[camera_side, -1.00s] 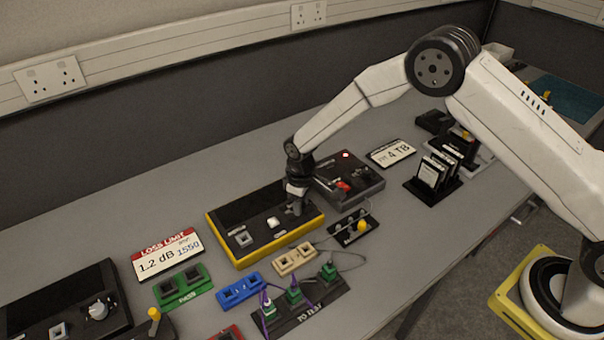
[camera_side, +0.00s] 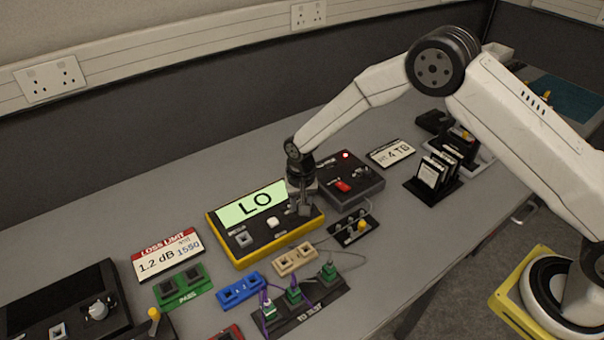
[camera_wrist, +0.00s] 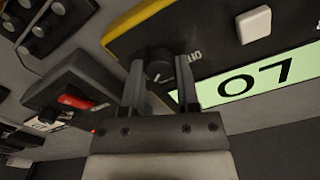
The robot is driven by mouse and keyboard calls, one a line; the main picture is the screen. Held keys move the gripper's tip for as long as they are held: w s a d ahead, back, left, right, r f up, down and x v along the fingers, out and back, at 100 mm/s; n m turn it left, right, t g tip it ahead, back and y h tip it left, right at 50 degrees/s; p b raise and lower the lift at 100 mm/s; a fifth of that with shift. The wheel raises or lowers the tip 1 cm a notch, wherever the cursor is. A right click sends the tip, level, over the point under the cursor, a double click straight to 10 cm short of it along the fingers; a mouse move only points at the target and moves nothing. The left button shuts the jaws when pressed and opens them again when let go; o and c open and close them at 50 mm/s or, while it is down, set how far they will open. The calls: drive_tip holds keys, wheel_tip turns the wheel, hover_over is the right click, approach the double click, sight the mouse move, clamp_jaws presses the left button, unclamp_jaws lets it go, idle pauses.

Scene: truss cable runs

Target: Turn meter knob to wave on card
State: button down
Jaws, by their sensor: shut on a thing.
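The meter (camera_side: 262,222) is a black box with a yellow edge; its lit green screen (camera_side: 252,204) reads "LO". The screen also shows upside down in the wrist view (camera_wrist: 256,82). The dark round meter knob (camera_wrist: 158,67) is between my gripper's fingers, by the screen. My gripper (camera_side: 303,208) points down at the meter's right end and is shut on the knob, which it mostly hides in the side view. The loss limit card (camera_side: 168,255) stands left of the meter and reads "1.2 dB" and "1550". The knob's pointer and wave marks are not readable.
A dark box with a red switch (camera_side: 343,186) stands close behind the meter's right end. Green (camera_side: 182,287), blue (camera_side: 240,290) and beige (camera_side: 295,259) couplers and a cabled block (camera_side: 300,308) lie in front. A "4 TB" card (camera_side: 391,153) stands further right.

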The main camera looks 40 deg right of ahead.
drive_tip(key=shift+m, duration=0.7)
drive_tip(key=shift+c, duration=1.7)
unclamp_jaws()
drive_tip(key=shift+r, duration=3.9)
